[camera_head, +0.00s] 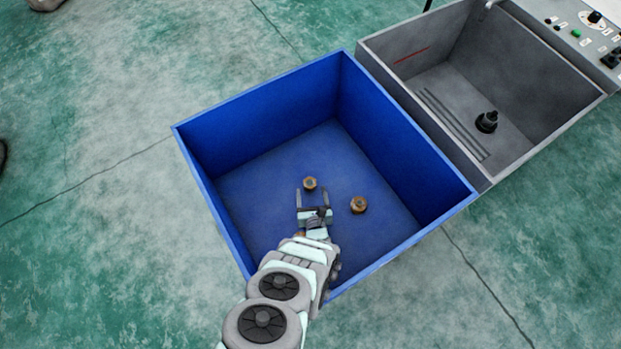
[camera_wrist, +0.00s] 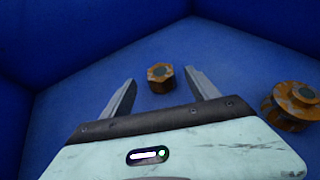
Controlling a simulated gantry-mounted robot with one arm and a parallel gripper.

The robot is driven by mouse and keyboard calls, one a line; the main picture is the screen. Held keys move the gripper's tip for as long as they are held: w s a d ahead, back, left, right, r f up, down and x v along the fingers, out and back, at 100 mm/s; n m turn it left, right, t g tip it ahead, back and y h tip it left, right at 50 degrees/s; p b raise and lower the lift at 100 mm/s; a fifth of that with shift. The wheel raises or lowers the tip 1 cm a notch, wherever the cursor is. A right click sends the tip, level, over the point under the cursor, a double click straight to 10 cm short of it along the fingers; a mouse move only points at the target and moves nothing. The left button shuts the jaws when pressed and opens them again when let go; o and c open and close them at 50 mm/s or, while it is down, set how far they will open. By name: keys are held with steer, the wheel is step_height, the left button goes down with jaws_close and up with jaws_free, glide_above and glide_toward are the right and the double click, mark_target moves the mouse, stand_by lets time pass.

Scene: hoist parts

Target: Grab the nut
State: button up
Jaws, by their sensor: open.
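A small rusty brown nut (camera_head: 310,184) lies on the floor of the blue bin (camera_head: 405,165). In the wrist view the nut (camera_wrist: 160,78) is six-sided and shows beyond and between my two fingers. My gripper (camera_head: 313,190) is inside the bin, open, with nothing between its jaws that I can see it touching. In the wrist view my gripper (camera_wrist: 161,85) has its fingers spread on either side of the nut's line. Another larger rusty part with a flange (camera_head: 358,205) lies to the right; it also shows at the right of the wrist view (camera_wrist: 292,105).
Another brownish part (camera_head: 299,235) is mostly hidden beside my wrist. The bin's tall walls surround my gripper. A grey metal box (camera_head: 540,75) with a black fitting (camera_head: 487,122) inside and a control panel (camera_head: 590,30) stands at the upper right. The bin floor at the left is clear.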

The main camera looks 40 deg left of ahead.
mark_target(310, 182)
steer(key=b+x, duration=0.3)
steer(key=x, duration=0.3)
steer(key=shift+w+a+b, duration=0.1)
steer(key=shift+a+b, duration=0.05)
steer(key=shift+b, duration=0.2)
steer(key=shift+w+a, duration=0.1)
steer(key=shift+a, duration=0.05)
steer(key=shift+c, duration=0.2)
jaws_close()
